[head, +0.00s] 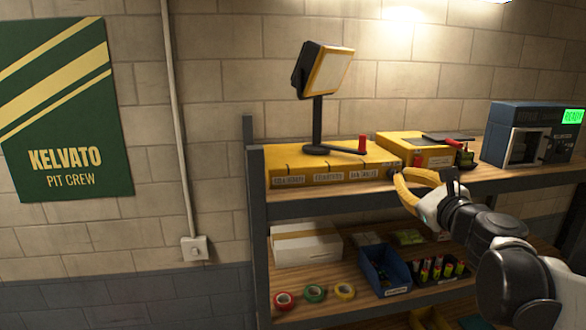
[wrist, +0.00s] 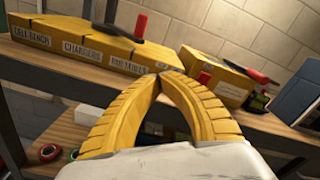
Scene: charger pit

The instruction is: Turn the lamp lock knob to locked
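A work lamp (head: 326,72) with a yellow-rimmed square head on a black post stands on a long yellow box (head: 300,165) on the top shelf. A flat black bar (head: 342,150) runs right from its foot to an upright red grip (head: 362,144), which also shows in the wrist view (wrist: 139,26). I cannot tell which part is the lamp lock knob, and no locked mark is legible. My gripper (head: 397,178) is in front of the shelf, right of and below the red grip, apart from it. In the wrist view its yellow fingertips (wrist: 160,73) meet with nothing between them.
A second yellow box (head: 415,150) with a black bar and red grip (head: 453,142) stands right of the lamp. A dark blue device (head: 530,135) with a green display is farther right. Tape rolls, a blue bin (head: 385,275) and a white box (head: 305,247) sit below.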

